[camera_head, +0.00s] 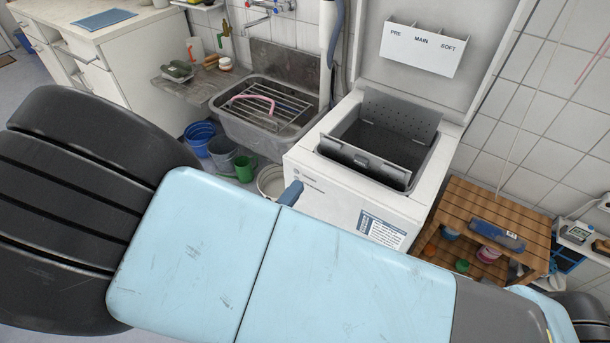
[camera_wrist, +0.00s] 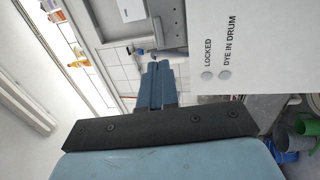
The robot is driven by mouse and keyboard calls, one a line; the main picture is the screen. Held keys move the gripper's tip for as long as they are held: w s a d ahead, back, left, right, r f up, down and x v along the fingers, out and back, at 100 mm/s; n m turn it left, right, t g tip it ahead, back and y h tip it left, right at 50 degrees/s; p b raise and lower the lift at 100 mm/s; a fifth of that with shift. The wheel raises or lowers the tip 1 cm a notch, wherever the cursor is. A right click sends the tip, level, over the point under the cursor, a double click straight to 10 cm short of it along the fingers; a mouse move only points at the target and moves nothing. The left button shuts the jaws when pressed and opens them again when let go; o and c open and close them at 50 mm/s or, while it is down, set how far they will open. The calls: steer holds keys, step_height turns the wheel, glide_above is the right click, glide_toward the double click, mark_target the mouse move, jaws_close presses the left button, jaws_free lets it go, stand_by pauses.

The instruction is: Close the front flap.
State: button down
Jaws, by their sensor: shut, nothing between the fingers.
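The front flap (camera_head: 366,163) is a dark grey metal panel with a latch piece at its middle. It stands tilted up along the near side of the drum opening in the white top-loading washer (camera_head: 335,205). The perforated back flap (camera_head: 400,122) stands raised opposite it. My gripper (camera_head: 291,194) shows as a blue tip in front of the washer's left front, below the rim and apart from the flap. In the wrist view my gripper (camera_wrist: 160,68) has its blue fingers together, empty, beside the washer's white panel (camera_wrist: 260,45). Most of the gripper is hidden by my arm in the head view.
The washer's lid (camera_head: 455,25) stands open with a dispenser (camera_head: 421,50) on it. A steel sink (camera_head: 262,128) is at the left, with buckets (camera_head: 222,155) on the floor below. A slatted wooden table (camera_head: 490,205) stands at the right.

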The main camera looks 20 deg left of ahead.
mark_target(329, 145)
steer(key=x, duration=1.3)
steer(key=shift+r, duration=0.15)
